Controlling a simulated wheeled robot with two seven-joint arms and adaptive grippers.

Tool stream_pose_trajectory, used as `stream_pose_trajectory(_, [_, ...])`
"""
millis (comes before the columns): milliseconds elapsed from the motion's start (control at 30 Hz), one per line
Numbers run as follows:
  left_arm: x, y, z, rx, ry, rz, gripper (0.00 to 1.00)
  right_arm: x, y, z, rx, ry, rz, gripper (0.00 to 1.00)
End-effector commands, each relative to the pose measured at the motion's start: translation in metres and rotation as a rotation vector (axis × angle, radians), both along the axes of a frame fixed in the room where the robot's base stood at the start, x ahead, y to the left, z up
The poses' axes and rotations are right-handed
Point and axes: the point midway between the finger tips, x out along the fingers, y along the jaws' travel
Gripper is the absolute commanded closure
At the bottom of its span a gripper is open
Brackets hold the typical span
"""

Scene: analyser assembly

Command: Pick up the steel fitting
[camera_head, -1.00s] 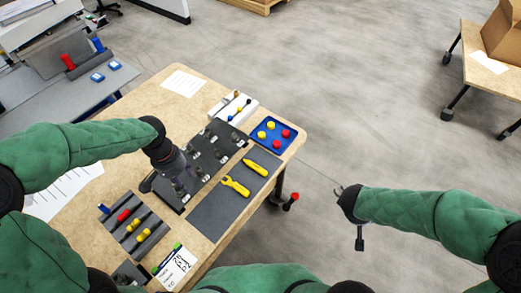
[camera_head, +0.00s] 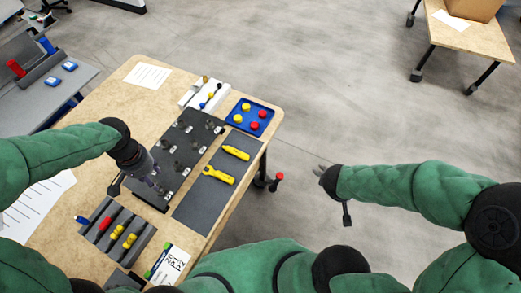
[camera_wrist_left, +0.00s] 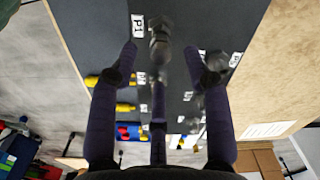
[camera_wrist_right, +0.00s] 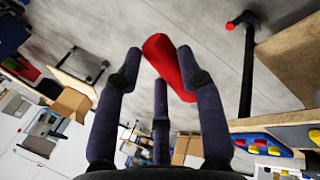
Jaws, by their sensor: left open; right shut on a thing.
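Several grey metal fittings stand on the dark labelled panel (camera_head: 182,140) on the table. My left gripper (camera_head: 159,188) is open and low over the panel's near left end. In the left wrist view, one steel fitting (camera_wrist_left: 160,38) stands by the P1 label, in line with the gap between the open fingers. Another fitting (camera_wrist_left: 214,62) is close to the right-hand fingertip. I cannot tell whether it touches. My right gripper (camera_head: 321,172) is out over the floor, right of the table. In the right wrist view, a red cylinder (camera_wrist_right: 166,58) shows between its fingers.
A grey mat (camera_head: 205,200) with yellow tools lies right of the panel. A blue tray (camera_head: 236,128) holds red and yellow pieces. A dark rack (camera_head: 97,240) with red and yellow parts is near me. A white holder (camera_head: 190,98) stands behind.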

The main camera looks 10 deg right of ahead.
Motion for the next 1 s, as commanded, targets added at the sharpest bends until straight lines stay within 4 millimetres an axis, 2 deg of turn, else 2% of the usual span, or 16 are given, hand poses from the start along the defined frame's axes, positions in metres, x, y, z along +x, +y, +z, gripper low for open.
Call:
stream_pose_trajectory(200, [-0.003,0.003,-0.034,0.0,0.004,-0.001,0.51,0.0,0.0,-0.016,0.0,0.0,0.0,1.0])
stream_pose_trajectory(300, [-0.003,0.002,-0.044,-0.002,0.002,0.0,0.51,0.0,0.0,-0.019,0.0,0.0,0.0,1.0])
stream_pose_trajectory(567, [-0.002,0.002,-0.045,-0.002,0.001,0.0,0.51,0.0,0.0,-0.018,0.0,0.0,0.0,1.0])
stream_pose_trajectory(733, [-0.003,0.002,-0.045,-0.002,0.001,0.0,0.99,0.0,0.0,-0.018,0.0,0.0,0.0,1.0])
stream_pose_trajectory(1000, [-0.003,0.002,-0.045,-0.002,0.001,0.0,1.0,0.0,0.0,-0.018,0.0,0.0,0.0,1.0])
